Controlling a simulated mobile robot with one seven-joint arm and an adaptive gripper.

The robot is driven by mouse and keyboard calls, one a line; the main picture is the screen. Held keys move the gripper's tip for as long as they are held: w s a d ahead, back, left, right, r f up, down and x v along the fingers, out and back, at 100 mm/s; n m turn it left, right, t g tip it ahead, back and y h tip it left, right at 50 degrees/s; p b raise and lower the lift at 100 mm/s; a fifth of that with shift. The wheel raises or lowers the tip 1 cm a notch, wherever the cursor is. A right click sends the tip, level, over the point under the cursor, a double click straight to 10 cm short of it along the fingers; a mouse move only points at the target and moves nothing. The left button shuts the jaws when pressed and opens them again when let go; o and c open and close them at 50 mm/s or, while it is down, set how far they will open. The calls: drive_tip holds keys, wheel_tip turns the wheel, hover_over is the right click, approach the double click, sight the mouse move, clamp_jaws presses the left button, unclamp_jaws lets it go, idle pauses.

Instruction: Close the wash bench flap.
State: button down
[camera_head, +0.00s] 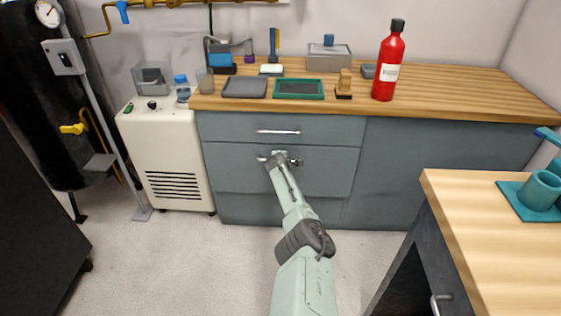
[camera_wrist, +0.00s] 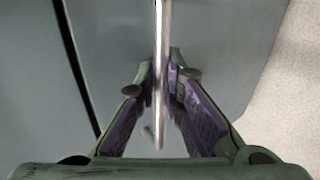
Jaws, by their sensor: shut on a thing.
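The wash bench flap (camera_head: 330,178) is the grey-blue panel under the top drawer of the wooden-topped bench. Its bar handle (camera_head: 297,162) shows on both sides of my gripper (camera_head: 280,160). In the wrist view the metal handle (camera_wrist: 162,30) runs upright between the two fingers of my gripper (camera_wrist: 162,82), which are shut on it. The flap's grey face (camera_wrist: 215,45) fills much of that view, with a dark gap along its left side. My arm covers part of the flap in the head view, and I cannot tell exactly how far it stands out.
The drawer (camera_head: 320,129) above the flap looks shut. A red bottle (camera_head: 388,65), trays and tools stand on the bench top (camera_head: 455,98). A white heater-like unit (camera_head: 170,160) stands at left, a wooden table (camera_head: 490,250) at right. Floor (camera_head: 180,260) between is clear.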

drive_tip(key=c, duration=2)
unclamp_jaws()
drive_tip(key=shift+w+d+r, duration=0.1)
drive_tip(key=shift+w+r, duration=0.2)
drive_tip(key=shift+r, duration=0.1)
drive_tip(key=shift+o, duration=0.2)
drive_tip(key=shift+f, duration=0.1)
drive_tip(key=shift+s+f, duration=0.1)
drive_tip(key=shift+s, duration=0.05)
drive_tip(key=shift+s+r, duration=0.2)
drive_tip(key=shift+s, duration=0.2)
drive_tip(key=v, duration=1.1)
